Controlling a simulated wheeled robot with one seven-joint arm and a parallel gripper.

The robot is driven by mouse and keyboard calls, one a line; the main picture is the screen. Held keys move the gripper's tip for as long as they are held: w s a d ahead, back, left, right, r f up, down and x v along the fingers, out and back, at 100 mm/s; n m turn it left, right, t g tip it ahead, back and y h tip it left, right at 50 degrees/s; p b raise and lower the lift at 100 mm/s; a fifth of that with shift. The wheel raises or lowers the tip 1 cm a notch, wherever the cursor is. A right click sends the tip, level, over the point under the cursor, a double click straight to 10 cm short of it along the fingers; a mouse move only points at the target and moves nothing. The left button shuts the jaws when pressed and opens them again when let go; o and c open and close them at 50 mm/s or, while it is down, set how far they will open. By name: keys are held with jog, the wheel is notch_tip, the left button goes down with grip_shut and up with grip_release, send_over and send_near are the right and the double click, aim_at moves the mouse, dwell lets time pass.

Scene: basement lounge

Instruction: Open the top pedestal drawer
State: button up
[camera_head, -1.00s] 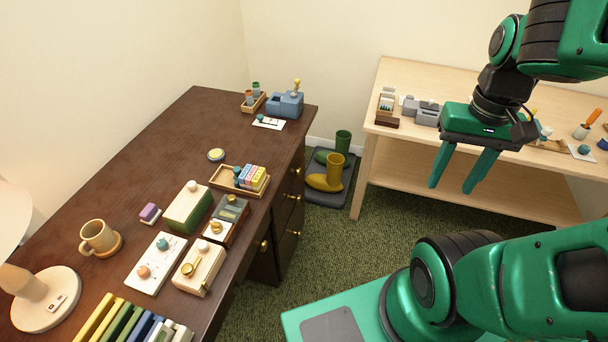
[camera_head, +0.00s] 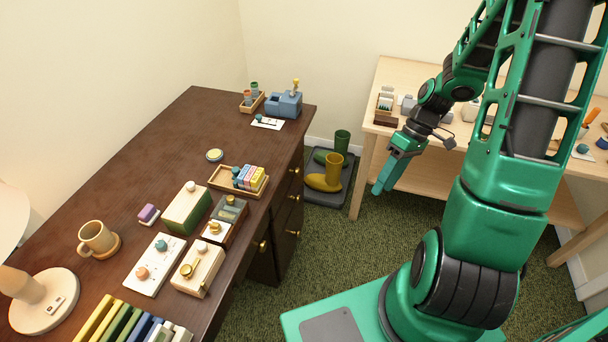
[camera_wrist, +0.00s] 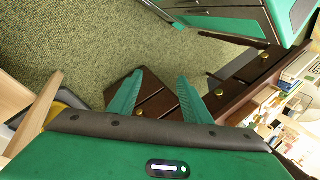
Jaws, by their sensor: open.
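The dark brown desk (camera_head: 150,140) has a pedestal with stacked drawers and brass knobs at its far right end. The top pedestal drawer (camera_head: 297,177) looks closed, its front seen at a steep angle under the desktop. My gripper (camera_head: 382,188) is open and empty, right of the pedestal and apart from it, with fingers pointing down and left. In the wrist view, my gripper's two green fingers (camera_wrist: 160,76) are spread, with dark wooden fronts and brass knobs beyond. One brass knob (camera_wrist: 219,92) shows just right of the fingers. Which drawer it belongs to is hard to tell.
A pale wooden table (camera_head: 390,75) stands behind my arm. Green carpet (camera_head: 340,245) lies open before the pedestal. Boxes, a mug (camera_head: 98,238) and a lamp crowd the desktop.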

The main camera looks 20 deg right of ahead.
jog(key=w+a+f+n+t+y, duration=0.1)
jog(key=w+a+f+n+y, duration=0.25)
jog(key=f, duration=0.45)
jog(key=t+y, duration=0.6)
jog(key=t, duration=0.5)
send_near(299, 172)
jog(key=x, duration=0.8)
jog(key=shift+w+d+f, duration=0.15)
jog(key=shift+f, duration=0.15)
grip_shut()
